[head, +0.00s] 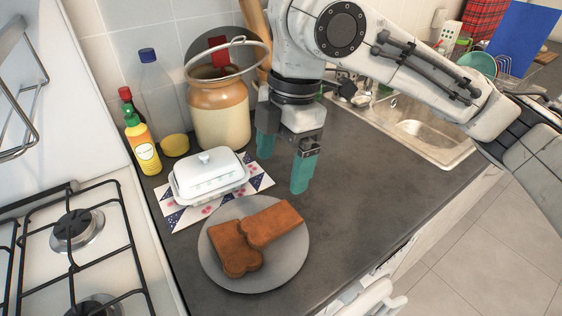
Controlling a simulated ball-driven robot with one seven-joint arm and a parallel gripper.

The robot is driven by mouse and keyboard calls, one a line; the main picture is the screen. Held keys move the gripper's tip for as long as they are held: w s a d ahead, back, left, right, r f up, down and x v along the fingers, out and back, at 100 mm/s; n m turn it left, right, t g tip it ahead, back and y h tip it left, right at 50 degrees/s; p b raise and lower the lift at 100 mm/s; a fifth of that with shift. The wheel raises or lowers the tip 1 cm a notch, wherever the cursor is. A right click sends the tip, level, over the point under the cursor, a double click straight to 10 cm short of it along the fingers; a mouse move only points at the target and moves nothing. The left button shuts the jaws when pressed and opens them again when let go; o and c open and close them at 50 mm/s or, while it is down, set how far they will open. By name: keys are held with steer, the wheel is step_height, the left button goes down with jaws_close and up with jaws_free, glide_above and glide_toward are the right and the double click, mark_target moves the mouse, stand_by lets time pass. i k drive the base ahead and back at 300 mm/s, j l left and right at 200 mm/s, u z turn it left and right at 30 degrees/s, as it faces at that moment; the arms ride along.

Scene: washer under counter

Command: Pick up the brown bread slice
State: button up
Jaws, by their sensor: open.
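Two brown bread slices lie on a round grey plate (285,277) near the front of the dark counter. One brown bread slice (235,250) is on the left of the plate, and the other bread slice (273,223) is on its upper right. The slices lie close together, and I cannot tell whether they overlap. My gripper (283,165) has two teal fingers pointing down, spread apart with nothing between them. It is above the counter, behind the plate and to the right of the white butter dish (208,177).
The butter dish sits on a patterned mat (176,216). Behind stand a crock (220,110), a yellow bottle (143,147), a clear bottle (157,90) and a lemon (175,145). A gas stove (75,230) is left, a sink (425,125) right. Counter right of the plate is clear.

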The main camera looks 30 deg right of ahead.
mark_target(261, 229)
steer(key=k, duration=1)
